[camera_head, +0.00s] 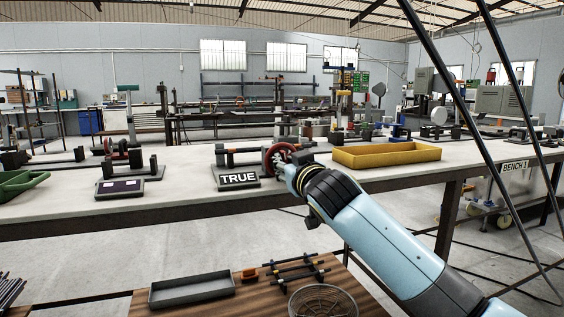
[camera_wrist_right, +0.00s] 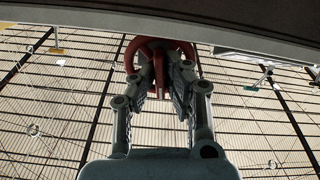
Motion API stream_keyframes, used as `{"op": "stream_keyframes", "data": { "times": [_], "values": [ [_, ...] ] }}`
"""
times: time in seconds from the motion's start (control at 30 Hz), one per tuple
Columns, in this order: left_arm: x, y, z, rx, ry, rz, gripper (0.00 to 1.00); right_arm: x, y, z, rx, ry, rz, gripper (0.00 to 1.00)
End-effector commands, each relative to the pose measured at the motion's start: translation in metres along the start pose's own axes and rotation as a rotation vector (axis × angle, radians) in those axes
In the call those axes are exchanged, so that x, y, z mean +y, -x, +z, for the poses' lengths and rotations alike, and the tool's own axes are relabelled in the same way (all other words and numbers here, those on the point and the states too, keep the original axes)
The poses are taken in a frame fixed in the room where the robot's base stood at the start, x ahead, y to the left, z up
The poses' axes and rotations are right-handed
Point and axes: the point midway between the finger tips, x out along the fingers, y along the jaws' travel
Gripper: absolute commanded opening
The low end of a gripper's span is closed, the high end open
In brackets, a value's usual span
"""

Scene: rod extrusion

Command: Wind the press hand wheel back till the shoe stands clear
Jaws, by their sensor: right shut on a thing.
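The red hand wheel (camera_head: 267,160) stands at the right end of a dark press (camera_head: 240,160) on the bench, behind a plate marked TRUE (camera_head: 238,178). My right gripper (camera_head: 287,170) reaches it from the front right and covers part of the wheel. In the right wrist view the two fingers of the gripper (camera_wrist_right: 161,65) are shut on the red wheel (camera_wrist_right: 130,53), near its middle. The press shoe is too small to tell apart, and its gap cannot be judged. My left gripper is in neither view.
A yellow tray (camera_head: 386,155) stands just right of the wheel. A black fixture with a dark plate (camera_head: 120,188) and a green tray (camera_head: 20,182) are to the left. A lower wooden table holds a grey tray (camera_head: 192,289), a rod rack (camera_head: 294,270) and a wire basket (camera_head: 322,301).

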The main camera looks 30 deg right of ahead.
Motion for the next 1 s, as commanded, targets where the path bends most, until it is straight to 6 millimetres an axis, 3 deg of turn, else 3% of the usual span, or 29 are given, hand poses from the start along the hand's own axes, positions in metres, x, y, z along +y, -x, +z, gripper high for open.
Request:
{"op": "stream_keyframes", "data": {
  "times": [1.0],
  "values": [
    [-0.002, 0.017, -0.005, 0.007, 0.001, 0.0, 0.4, 0.0, 0.0, 0.0, -0.002, 0.189, 0.0, 0.0]
  ]
}}
